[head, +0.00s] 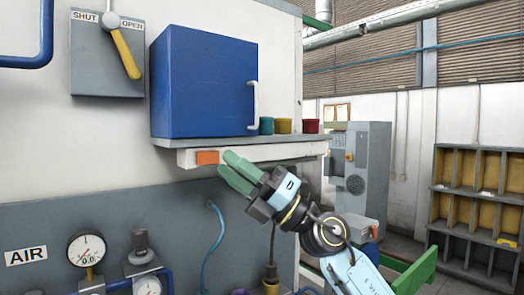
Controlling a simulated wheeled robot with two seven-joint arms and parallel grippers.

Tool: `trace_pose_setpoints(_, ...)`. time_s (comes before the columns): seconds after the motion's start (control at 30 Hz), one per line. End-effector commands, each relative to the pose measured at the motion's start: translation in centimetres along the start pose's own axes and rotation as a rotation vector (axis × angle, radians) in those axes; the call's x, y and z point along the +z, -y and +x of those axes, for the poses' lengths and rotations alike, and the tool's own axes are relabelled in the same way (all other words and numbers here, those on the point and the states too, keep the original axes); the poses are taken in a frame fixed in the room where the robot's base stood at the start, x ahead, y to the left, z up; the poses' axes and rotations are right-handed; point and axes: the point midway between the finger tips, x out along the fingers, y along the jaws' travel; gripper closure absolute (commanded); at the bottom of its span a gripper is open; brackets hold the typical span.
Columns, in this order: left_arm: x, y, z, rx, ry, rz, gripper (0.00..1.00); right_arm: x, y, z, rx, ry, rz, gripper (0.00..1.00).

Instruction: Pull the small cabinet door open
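The small blue cabinet (200,85) sits on a shelf fixed to the wall, left of the middle of the head view. Its door looks shut. A pale vertical bar handle (255,104) is at the right edge of its front. My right gripper (227,163), with green fingers, is below the cabinet, in front of the shelf's front edge and lower than the handle. Its fingers are apart with nothing visible between them. It does not touch the handle. My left gripper is not in view.
Teal (266,126), yellow (283,126) and red (311,126) cups stand on the shelf (250,150), right of the cabinet. An orange block (207,157) is on the shelf's front edge. A lever box (106,75) is left of the cabinet. Gauges (87,248) are below.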

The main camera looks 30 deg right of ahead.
Motion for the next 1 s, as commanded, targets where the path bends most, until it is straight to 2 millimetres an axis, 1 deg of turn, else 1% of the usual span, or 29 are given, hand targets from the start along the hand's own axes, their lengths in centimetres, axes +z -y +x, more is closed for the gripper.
trace_pose_setpoints(0.03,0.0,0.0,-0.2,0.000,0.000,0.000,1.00,0.8,-2.4,1.2,-0.016,-0.095,-0.154,0.69)
trace_pose_setpoints(0.07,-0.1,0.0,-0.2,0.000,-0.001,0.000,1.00,1.1,-3.3,1.6,-0.041,-0.151,-0.241,0.69)
trace_pose_setpoints(0.1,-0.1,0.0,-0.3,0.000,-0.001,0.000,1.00,1.8,-4.4,2.0,-0.084,-0.216,-0.358,0.69)
trace_pose_setpoints(0.13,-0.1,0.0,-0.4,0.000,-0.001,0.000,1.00,2.4,-5.1,2.1,-0.123,-0.257,-0.440,0.69)
trace_pose_setpoints(0.17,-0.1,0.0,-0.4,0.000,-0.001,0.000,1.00,3.2,-5.8,2.1,-0.168,-0.290,-0.519,0.69)
trace_pose_setpoints(0.2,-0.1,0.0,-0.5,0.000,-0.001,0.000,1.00,4.5,-6.6,1.9,-0.235,-0.325,-0.618,0.69)
trace_pose_setpoints(0.27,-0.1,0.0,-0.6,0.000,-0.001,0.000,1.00,6.7,-7.7,1.4,-0.344,-0.355,-0.744,0.69)
trace_pose_setpoints(0.3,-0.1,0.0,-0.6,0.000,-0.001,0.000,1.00,8.3,-8.5,0.9,-0.418,-0.363,-0.813,0.69)
trace_pose_setpoints(0.4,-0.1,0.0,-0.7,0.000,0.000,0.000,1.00,11.8,-10.4,-0.7,-0.586,-0.353,-0.937,0.69)
trace_pose_setpoints(0.5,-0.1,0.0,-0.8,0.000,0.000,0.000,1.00,14.3,-12.0,-2.2,-0.707,-0.329,-0.999,0.69)
trace_pose_setpoints(0.53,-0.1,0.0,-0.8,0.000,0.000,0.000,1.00,14.8,-12.3,-2.6,-0.732,-0.321,-1.010,0.69)
trace_pose_setpoints(0.63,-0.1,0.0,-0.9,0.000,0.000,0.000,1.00,15.8,-12.9,-3.2,-0.783,-0.308,-1.028,0.69)
trace_pose_setpoints(0.73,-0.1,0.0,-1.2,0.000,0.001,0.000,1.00,16.1,-12.4,-2.8,-0.796,-0.306,-1.029,0.69)
trace_pose_setpoints(0.87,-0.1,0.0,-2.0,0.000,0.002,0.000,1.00,16.3,-11.0,-1.2,-0.793,-0.310,-1.026,0.69)
trace_pose_setpoints(1.0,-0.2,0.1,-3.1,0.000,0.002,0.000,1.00,16.7,-8.8,1.0,-0.791,-0.311,-1.024,0.69)
